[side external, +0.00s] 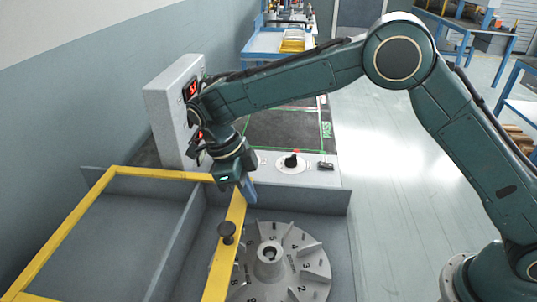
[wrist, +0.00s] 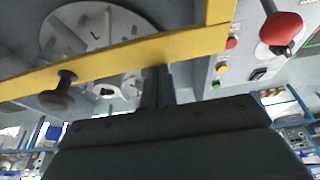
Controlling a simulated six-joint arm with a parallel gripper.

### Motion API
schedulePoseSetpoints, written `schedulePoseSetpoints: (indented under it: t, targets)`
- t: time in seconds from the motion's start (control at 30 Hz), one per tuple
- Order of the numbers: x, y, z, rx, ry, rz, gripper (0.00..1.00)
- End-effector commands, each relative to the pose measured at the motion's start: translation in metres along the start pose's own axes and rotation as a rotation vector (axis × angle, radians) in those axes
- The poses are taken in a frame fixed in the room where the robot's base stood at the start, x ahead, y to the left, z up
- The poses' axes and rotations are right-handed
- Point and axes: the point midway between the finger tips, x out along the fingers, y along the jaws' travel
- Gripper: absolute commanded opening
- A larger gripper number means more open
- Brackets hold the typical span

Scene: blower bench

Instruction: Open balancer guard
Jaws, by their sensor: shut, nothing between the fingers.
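The balancer guard is a yellow frame (side external: 60,240) over the grey bench housing, mostly at the left. Its right bar (side external: 226,262) carries a black knob (side external: 227,231) and passes beside and partly over the left edge of the grey numbered rotor (side external: 291,262), most of which is uncovered. My gripper (side external: 249,194) is shut and empty, pointing down at the far end of that bar, beyond the knob. In the wrist view the fingers (wrist: 155,86) overlap the edge of the yellow bar (wrist: 150,48), with the knob (wrist: 62,94) to their left. I cannot tell whether they touch the bar.
The wrist view shows a red knob (wrist: 281,28) near the fingers. A green-outlined PASS area (side external: 290,130) is behind.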

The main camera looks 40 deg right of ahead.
Motion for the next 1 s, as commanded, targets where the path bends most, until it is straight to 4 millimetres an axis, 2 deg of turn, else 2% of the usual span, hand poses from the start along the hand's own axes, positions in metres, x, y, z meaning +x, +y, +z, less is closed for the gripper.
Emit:
schedulePoseSetpoints:
  t: [0.57,0.77,1.0]
  targets:
    - [0.001,0.0,-0.003,-0.001,0.0,0.0,0.0]
    - [0.004,0.0,-0.011,-0.001,0.0,0.0,0.0]
    - [0.01,0.0,-0.031,-0.001,0.001,0.0,0.0]
